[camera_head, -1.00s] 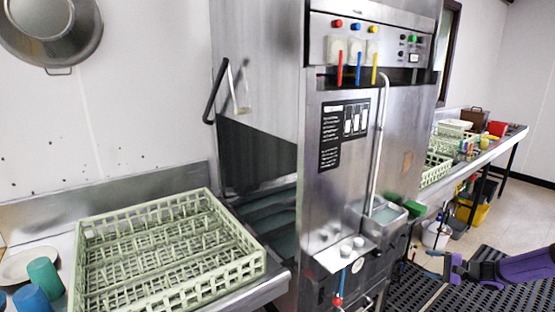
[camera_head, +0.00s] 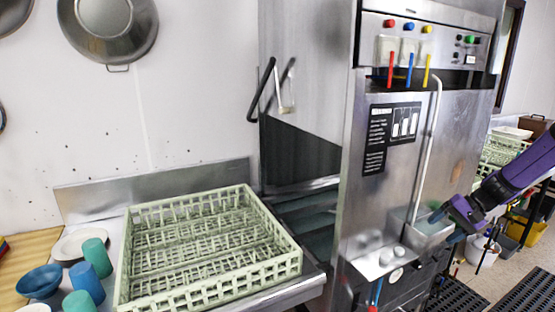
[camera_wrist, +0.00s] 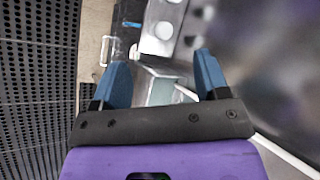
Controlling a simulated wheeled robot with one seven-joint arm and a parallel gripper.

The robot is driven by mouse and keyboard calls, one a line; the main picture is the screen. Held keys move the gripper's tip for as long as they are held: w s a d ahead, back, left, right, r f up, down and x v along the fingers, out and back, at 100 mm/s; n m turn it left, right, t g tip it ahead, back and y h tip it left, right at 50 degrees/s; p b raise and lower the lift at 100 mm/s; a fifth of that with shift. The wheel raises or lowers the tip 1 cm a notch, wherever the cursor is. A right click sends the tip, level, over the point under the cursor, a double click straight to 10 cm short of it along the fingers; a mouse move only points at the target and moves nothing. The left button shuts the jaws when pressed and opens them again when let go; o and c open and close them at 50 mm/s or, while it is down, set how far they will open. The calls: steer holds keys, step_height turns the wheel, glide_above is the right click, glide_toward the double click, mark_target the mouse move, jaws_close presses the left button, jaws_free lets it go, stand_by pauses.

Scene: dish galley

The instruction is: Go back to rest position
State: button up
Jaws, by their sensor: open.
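My gripper (camera_wrist: 160,82) is open and empty in the wrist view, with its two blue fingers spread apart. In the head view my purple arm reaches in from the right edge, and my gripper (camera_head: 447,222) is in front of the lower right side of the steel dishwasher (camera_head: 400,190). A small steel tray on the dishwasher's front shows between the fingers in the wrist view (camera_wrist: 160,88). Nothing is held.
A pale green dish rack (camera_head: 215,286) sits on the steel counter at left. A white plate (camera_head: 72,246), a blue bowl (camera_head: 40,281) and several cups stand beside it. Black floor mats (camera_head: 455,296) lie at lower right. Racks (camera_head: 500,150) stand on the far counter.

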steer(key=s+a+r+n+g+h, duration=0.1)
steer(key=s+a+r+n+h, duration=0.3)
steer(key=a+r, duration=0.6)
steer(key=s+a+r+n+t+h, duration=0.1)
steer(key=s+a+r+h, duration=0.1)
steer(key=s+a+r, duration=0.35)
steer(key=s+a+r+t+h, duration=0.1)
steer(key=s+a+r, duration=0.2)
steer(key=s+r, duration=0.55)
steer(key=s+a+n+t, duration=0.1)
steer(key=s+t, duration=0.1)
steer(key=s, duration=1)
steer(key=shift+a+r+h, duration=0.15)
steer(key=shift+a+h, duration=0.1)
steer(key=shift+h, duration=0.15)
